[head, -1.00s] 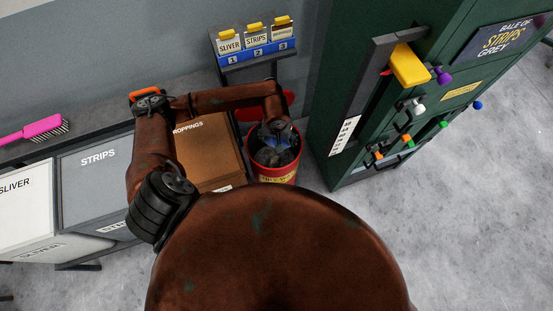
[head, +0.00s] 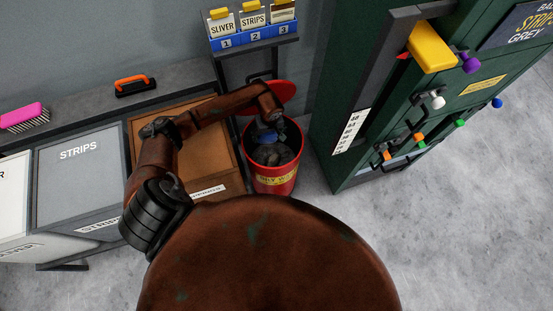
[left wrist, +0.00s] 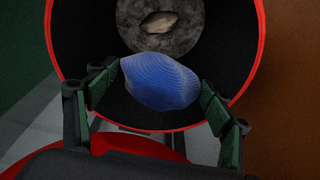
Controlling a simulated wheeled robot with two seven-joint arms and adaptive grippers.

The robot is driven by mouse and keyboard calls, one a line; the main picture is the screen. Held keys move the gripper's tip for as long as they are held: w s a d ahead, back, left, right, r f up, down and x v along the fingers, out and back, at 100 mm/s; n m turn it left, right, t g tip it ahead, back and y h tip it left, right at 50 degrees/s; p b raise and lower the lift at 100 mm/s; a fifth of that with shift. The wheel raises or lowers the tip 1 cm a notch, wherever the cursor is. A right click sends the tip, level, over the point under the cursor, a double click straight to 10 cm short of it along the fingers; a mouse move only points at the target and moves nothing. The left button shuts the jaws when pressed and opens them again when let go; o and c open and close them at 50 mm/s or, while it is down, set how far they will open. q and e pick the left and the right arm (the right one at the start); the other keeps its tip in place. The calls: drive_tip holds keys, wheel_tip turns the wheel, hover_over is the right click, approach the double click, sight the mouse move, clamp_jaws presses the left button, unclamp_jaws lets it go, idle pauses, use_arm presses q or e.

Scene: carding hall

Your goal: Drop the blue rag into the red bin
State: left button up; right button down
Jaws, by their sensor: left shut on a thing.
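The blue rag (left wrist: 158,82) is a rounded blue bundle between the fingers of my left gripper (left wrist: 160,88), which is shut on it. The bin's red rim (left wrist: 262,42) surrounds the rag in the left wrist view. Dark grey waste with a tan piece (left wrist: 158,22) lies inside the bin. The bin's red lid (head: 284,90) stands open behind. My right gripper is not in view.
A brown-topped box (head: 205,145) stands left of the bin, beside a grey STRIPS box (head: 80,180). A green machine (head: 350,95) with coloured knobs is on the right. An orange-handled brush (head: 131,85) lies on the back ledge. Grey floor is clear at lower right.

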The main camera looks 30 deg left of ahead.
use_arm(q)
drive_tip(key=shift+f, duration=0.4)
drive_tip(key=o, duration=1.2)
drive_tip(key=r, duration=0.8)
drive_tip(key=s+d+r, duration=0.1)
drive_tip(key=r, duration=0.3)
drive_tip(key=shift+d, duration=0.1)
